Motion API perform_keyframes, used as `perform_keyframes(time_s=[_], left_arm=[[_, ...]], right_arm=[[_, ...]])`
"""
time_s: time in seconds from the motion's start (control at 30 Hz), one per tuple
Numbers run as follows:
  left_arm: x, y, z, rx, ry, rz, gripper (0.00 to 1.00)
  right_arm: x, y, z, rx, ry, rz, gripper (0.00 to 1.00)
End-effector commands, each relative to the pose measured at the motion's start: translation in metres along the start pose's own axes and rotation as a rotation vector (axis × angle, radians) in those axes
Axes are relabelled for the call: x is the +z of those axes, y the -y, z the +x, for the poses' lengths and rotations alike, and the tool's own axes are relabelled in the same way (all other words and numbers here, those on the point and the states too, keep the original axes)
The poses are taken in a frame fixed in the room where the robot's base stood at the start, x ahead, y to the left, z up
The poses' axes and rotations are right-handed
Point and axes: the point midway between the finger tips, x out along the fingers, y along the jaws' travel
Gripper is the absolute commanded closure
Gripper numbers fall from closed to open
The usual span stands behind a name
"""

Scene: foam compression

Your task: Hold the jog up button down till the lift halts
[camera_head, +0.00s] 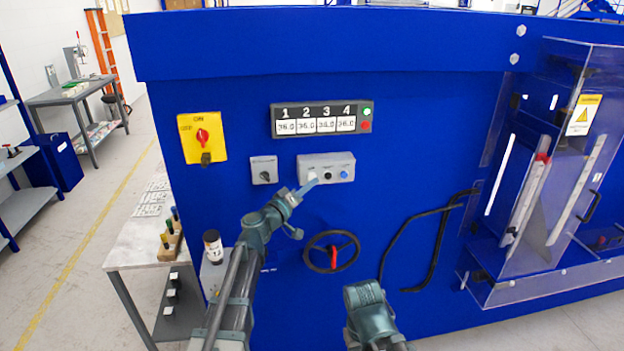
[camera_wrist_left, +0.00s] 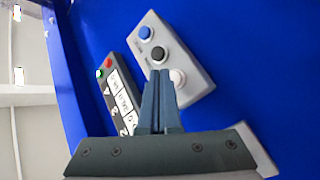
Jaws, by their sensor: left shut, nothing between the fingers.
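A grey control box (camera_head: 338,160) on the blue machine wall carries a black button (camera_head: 328,173) and a blue button (camera_head: 344,174). The wrist view also shows the blue button (camera_wrist_left: 145,32), the black button (camera_wrist_left: 158,54) and a white button (camera_wrist_left: 178,77). Their labels are too small to read, so I cannot tell which is jog up. My left gripper (camera_head: 314,182) is shut and empty, its fingertips at the white button's end of the box. In the left wrist view the fingertips (camera_wrist_left: 160,73) partly overlap the white button's edge; contact cannot be told. My right gripper's fingers do not show.
A display (camera_head: 316,126) above the box reads 36.0 under each number, with green and red buttons beside it. A black handwheel (camera_head: 331,250) sits below, and a clear guard (camera_head: 560,170) stands right.

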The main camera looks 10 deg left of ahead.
Motion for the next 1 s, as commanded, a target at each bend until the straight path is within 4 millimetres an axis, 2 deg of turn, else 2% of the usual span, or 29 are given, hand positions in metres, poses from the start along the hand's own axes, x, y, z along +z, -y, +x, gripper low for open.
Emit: perform_keyframes(time_s=[0.17, 0.67, 1.0], left_arm=[[0.002, -0.002, -0.003, 0.000, 0.000, 0.000, 1.00], [0.025, -0.025, -0.035, 0.000, 0.000, 0.000, 1.00], [0.026, -0.025, -0.035, 0.000, 0.001, 0.001, 1.00]], right_arm=[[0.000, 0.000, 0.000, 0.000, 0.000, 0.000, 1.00], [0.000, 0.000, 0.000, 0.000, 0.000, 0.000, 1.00], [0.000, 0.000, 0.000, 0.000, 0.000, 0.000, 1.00]])
